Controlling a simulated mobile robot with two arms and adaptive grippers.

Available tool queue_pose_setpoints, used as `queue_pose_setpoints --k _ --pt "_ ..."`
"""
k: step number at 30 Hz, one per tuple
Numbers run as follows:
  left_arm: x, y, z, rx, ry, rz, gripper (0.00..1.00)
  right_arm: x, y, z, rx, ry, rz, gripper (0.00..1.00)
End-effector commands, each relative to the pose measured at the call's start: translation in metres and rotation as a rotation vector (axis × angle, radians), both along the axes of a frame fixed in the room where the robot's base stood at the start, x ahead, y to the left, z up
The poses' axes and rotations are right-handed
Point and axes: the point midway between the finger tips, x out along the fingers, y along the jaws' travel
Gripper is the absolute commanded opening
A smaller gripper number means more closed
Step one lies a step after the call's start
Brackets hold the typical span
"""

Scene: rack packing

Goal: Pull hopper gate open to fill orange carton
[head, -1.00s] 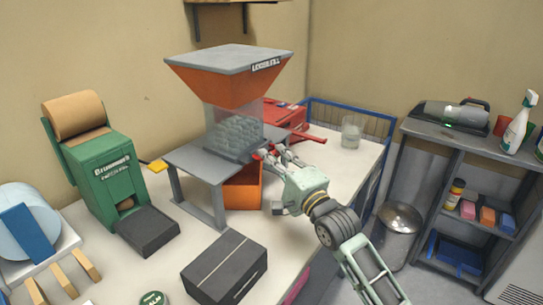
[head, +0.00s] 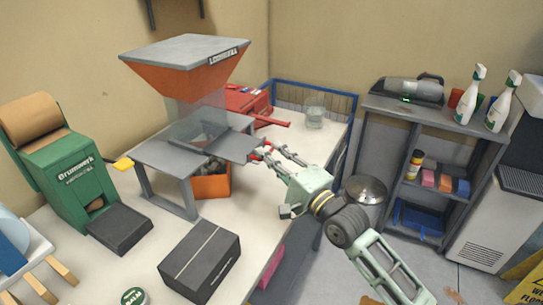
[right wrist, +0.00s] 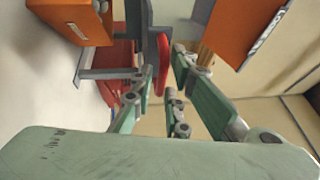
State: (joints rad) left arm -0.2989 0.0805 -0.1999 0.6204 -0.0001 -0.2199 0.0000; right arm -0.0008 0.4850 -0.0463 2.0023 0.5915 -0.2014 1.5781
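The hopper (head: 185,72) has an orange funnel, a clear chute (head: 200,122) and a grey stand (head: 165,155). Its grey gate plate (head: 233,148) sticks out to the right, with a red handle (head: 260,152) at its end. The orange carton (head: 212,186) stands under the stand and holds grey pieces (head: 214,167); the chute looks mostly empty. My right gripper (head: 272,152) is at the handle. My left gripper is out of view.
A dark box (head: 200,262) stands on the table in front of the hopper. A green paper dispenser (head: 70,175) is at left. A red toolbox (head: 248,100) and blue wire basket (head: 330,97) are behind. A shelf (head: 425,115) stands at right beyond a bin.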

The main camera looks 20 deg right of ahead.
Motion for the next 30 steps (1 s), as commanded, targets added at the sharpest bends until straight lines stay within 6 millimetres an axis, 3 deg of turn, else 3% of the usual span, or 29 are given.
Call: queue_pose_setpoints --k 3,16,30 --pt "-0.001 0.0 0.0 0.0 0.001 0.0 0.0 0.0 0.0 0.001 -0.001 -0.001 0.0 0.26" --pt "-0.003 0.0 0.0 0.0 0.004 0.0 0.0 -0.009 -0.003 -0.001 -0.003 -0.002 -0.002 0.26" --pt "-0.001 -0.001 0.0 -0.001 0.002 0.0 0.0 -0.081 -0.022 -0.014 -0.005 0.001 -0.001 0.26"
